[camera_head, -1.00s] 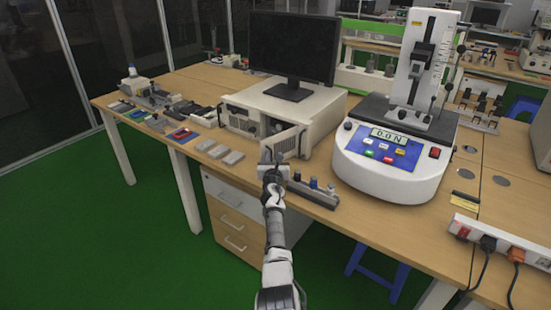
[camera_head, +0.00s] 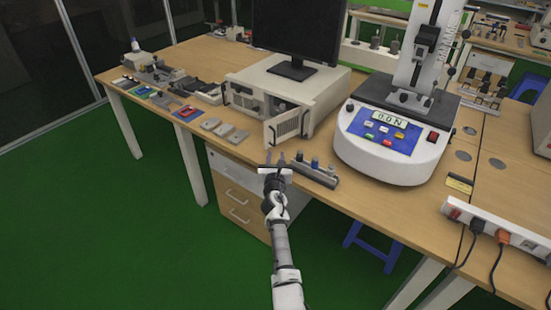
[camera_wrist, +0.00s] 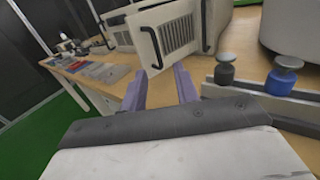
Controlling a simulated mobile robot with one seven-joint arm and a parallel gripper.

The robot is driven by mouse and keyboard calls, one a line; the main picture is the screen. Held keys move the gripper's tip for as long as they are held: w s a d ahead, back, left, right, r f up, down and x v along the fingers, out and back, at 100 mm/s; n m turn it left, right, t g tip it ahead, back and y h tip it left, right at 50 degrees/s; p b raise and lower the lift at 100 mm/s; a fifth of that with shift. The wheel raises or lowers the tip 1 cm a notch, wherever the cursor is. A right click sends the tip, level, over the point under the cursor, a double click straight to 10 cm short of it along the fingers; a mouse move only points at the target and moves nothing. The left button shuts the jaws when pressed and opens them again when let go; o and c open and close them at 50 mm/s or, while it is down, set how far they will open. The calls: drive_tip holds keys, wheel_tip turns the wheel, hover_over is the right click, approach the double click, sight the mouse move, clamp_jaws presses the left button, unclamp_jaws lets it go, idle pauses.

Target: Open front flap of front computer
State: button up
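The front computer (camera_head: 318,86) is a pale beige case on the wooden table, under a black monitor (camera_head: 297,30). Its front flap (camera_head: 287,127) stands swung out from the case at the right of its front, showing a vented face. The flap also shows at the top of the wrist view (camera_wrist: 180,36), with dark handles. My gripper (camera_head: 275,159) is just in front of the flap, near the table's front edge. In the wrist view its two purple-grey fingers (camera_wrist: 160,80) are apart with nothing between them, and look clear of the flap.
A white force tester (camera_head: 390,150) stands at the right.

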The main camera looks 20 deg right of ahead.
drive_tip(key=shift+v, duration=1.3)
